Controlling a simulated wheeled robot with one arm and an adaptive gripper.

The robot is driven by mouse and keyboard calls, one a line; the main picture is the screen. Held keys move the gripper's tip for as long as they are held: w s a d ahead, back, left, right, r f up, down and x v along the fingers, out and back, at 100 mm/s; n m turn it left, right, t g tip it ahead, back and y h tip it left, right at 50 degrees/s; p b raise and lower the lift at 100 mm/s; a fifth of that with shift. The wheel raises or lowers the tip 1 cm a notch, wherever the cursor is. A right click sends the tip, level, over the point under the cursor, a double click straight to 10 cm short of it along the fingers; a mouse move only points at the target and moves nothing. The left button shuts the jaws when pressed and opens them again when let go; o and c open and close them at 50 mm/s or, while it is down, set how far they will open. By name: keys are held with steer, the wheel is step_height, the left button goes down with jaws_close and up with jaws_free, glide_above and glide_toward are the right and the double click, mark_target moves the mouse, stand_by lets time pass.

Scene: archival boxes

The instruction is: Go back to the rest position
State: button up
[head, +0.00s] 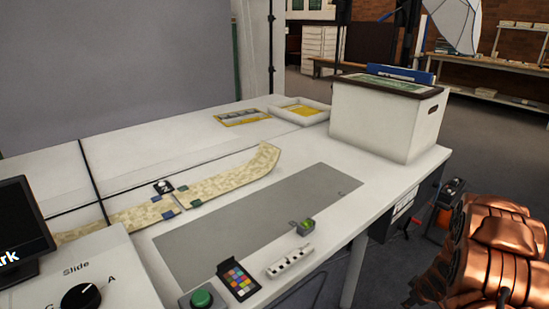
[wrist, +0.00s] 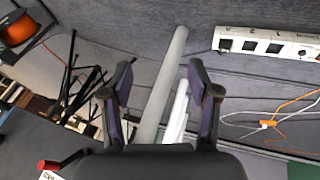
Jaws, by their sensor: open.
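My gripper (wrist: 160,92) shows in the wrist view with its two dark fingers apart and nothing between them. Past the fingers are the grey floor and a pale table leg. In the head view my copper-coloured arm is at the lower right, off the table's right side, and the gripper itself is out of sight there.
The white table (head: 215,131) holds a white archival box (head: 385,118), a tray (head: 301,111), a grey mat (head: 255,222), a patterned strip (head: 230,179), a colour card (head: 238,280) and a green button (head: 201,298). A power strip (wrist: 270,45) and cables lie in the wrist view.

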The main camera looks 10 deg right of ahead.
steer(key=s+a+r+m+g+h+p, duration=0.1)
steer(key=s+a+r+p, duration=0.2)
steer(key=r, duration=0.8)
steer(key=s+a+r+m+g+h+p, duration=0.15)
steer(key=a+r+p, duration=0.25)
steer(key=r, duration=0.7)
steer(key=s+a+r+m+g+p, duration=0.1)
steer(key=s+a+r+p, duration=0.25)
steer(key=r, duration=0.65)
steer(key=s+a+r+m+g+y+p, duration=0.2)
steer(key=s+a+r+p, duration=1.1)
steer(key=s+a+r, duration=0.9)
steer(key=shift+s+a+r+g+y, duration=0.2)
steer(key=shift+s+a+g+y, duration=0.45)
steer(key=shift+y, duration=0.4)
steer(key=shift+d, duration=0.15)
steer(key=shift+c, duration=0.4)
